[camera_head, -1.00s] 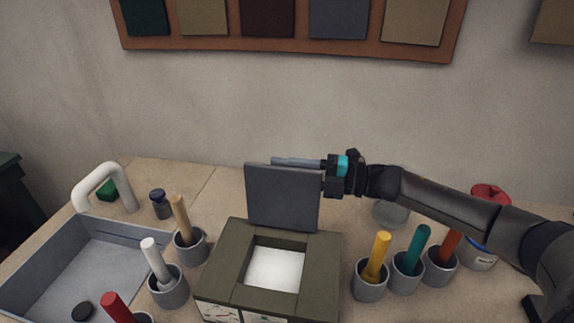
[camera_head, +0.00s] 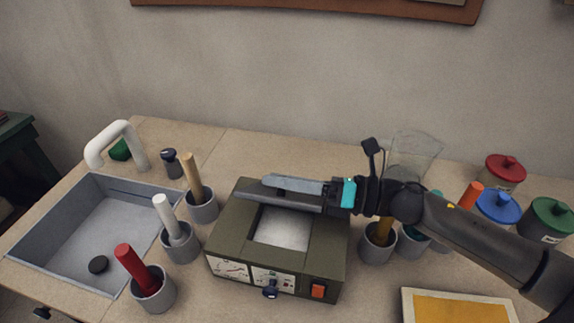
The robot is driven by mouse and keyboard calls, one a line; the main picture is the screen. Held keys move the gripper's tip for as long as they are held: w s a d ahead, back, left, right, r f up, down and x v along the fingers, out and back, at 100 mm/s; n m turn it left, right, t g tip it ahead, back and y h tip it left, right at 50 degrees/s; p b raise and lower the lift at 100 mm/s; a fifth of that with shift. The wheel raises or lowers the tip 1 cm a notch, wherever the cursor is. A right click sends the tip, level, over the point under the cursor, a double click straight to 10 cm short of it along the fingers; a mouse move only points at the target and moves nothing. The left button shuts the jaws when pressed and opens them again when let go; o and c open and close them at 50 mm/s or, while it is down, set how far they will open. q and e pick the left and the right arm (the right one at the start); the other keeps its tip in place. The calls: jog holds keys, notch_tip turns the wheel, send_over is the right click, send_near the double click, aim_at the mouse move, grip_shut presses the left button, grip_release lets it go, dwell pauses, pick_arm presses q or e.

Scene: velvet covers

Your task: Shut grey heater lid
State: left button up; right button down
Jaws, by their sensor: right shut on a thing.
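The heater is an olive-green box (camera_head: 231,249) with dials, a dark knob and an orange switch on its front. Its square opening shows a white inside (camera_head: 284,229). The grey lid (camera_head: 250,190) is seen nearly edge-on at the back of the opening, tilted and not flat on the box; part of it is hidden by my gripper. My right gripper (camera_head: 292,190) reaches in from the right, its fingers lying along the lid's edge and shut on it. My left gripper is not in view.
Grey cups with coloured sticks stand left of the heater, beside a grey sink (camera_head: 95,235) with a white tap (camera_head: 115,140). More cups, a glass beaker (camera_head: 412,150) and lidded jars (camera_head: 500,207) stand right. A yellow-topped tray (camera_head: 455,308) lies front right.

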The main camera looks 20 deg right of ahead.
jog(key=s+a+f+n+b, duration=0.2)
jog(key=s+f+n+b, duration=0.1)
jog(key=f+n+b, duration=0.3)
jog(key=shift+s+a+b, duration=0.3)
jog(key=shift+a+b, duration=0.05)
dwell(0.4)
jog(key=c, duration=0.5)
grip_release()
jog(key=v, duration=1.5)
jog(key=shift+s+d, duration=0.1)
jog(key=shift+s, duration=0.05)
